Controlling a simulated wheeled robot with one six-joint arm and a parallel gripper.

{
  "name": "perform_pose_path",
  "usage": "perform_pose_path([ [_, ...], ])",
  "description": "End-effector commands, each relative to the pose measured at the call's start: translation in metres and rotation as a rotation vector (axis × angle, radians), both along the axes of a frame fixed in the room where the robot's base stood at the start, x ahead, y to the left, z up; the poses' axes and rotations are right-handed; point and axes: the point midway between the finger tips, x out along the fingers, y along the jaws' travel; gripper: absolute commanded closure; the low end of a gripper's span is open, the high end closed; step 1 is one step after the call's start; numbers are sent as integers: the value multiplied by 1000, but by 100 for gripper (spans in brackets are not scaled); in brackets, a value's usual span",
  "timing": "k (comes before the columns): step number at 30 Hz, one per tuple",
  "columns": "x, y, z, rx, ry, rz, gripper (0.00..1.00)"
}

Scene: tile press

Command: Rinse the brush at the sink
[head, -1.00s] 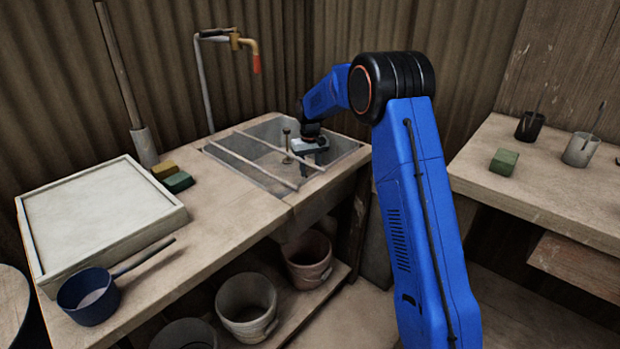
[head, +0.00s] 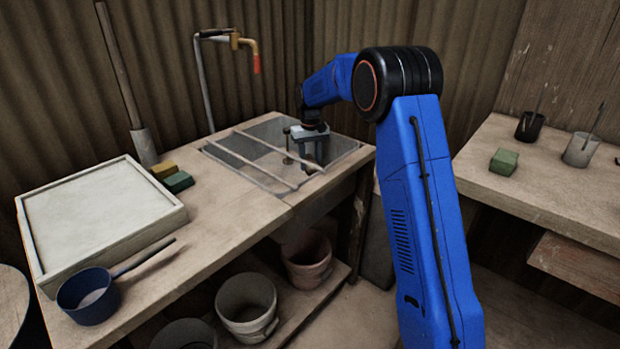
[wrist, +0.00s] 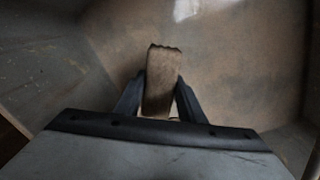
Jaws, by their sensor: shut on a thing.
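My gripper (head: 311,164) is over the sink (head: 343,146), a grey basin set into the bench, and points down into its right part. In the wrist view my gripper (wrist: 160,98) is shut on a tan, block-like thing with a ragged end, which I take to be the brush (wrist: 161,78). The basin's brownish floor and walls lie beyond it. The held end is hard to make out in the head view. The tap (head: 235,41) with a brass body and a red-tipped end stands behind the sink, to its left. I cannot see any water running.
Two thin bars (head: 246,163) cross the sink left of my gripper. A framed white board (head: 100,205), sponges (head: 178,182) and a blue ladle (head: 88,296) lie on the left bench. Buckets (head: 246,301) stand below. Cups (head: 580,150) and a green block (head: 504,162) stand on the right bench.

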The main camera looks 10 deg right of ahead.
Motion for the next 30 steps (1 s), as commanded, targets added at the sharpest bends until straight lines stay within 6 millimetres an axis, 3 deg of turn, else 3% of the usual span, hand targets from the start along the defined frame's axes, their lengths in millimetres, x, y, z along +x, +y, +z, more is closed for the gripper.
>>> perform_pose_path([
  [30, 0, 0, 66, 0, -2, 0, 89],
])
